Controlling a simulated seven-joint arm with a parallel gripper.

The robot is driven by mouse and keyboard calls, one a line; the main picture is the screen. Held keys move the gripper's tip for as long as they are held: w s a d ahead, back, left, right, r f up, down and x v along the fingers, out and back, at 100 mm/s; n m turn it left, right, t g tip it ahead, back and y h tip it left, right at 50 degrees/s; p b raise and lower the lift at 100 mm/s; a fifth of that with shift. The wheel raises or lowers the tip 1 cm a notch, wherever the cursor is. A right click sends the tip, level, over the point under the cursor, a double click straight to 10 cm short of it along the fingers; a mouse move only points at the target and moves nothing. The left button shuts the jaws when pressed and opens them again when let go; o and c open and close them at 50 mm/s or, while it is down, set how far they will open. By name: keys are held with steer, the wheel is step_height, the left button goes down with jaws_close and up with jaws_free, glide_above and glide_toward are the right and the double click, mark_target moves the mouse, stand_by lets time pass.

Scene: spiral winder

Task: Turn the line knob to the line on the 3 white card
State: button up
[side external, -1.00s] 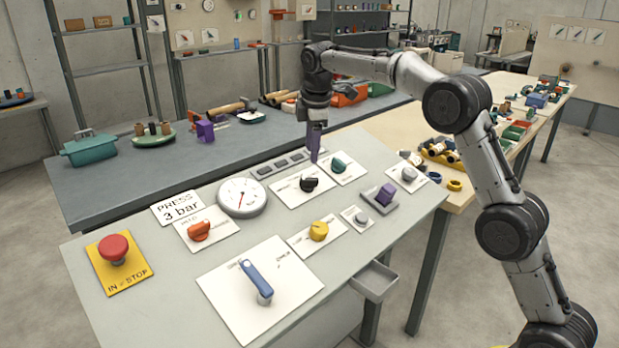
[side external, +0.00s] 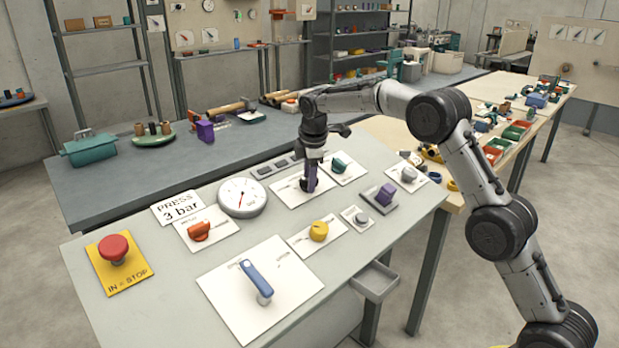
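My gripper (side external: 309,188) points down with its purple fingers at the black knob (side external: 303,184) on a white plate towards the back of the sloping panel. The fingers hide most of this knob, and I cannot tell whether they are closed on it. The white card (side external: 178,207) reading "PRESS 3 bar" lies at the panel's left. The round gauge (side external: 242,197) beside it has a red needle. The small lettering on the knob plates is too small to read, so I cannot tell which knob is marked line.
A green knob (side external: 339,166) stands close behind the gripper, to its right.

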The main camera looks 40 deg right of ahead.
jaws_close()
steer(key=shift+m, duration=0.4)
steer(key=m, duration=0.4)
steer(key=shift+r+m+g+y, duration=0.1)
steer(key=shift+m+g+y, duration=0.2)
steer(key=shift+g, duration=0.1)
steer(key=m, duration=0.4)
steer(key=shift+d+m+y, duration=0.1)
steer(key=shift+m+y, duration=0.2)
steer(key=shift+y, duration=0.1)
steer(key=m, duration=0.3)
steer(key=m+y, duration=0.1)
steer(key=m, duration=0.9)
steer(key=shift+d+t+y, duration=0.1)
steer(key=shift+t+y, duration=0.3)
steer(key=shift+m, duration=0.4)
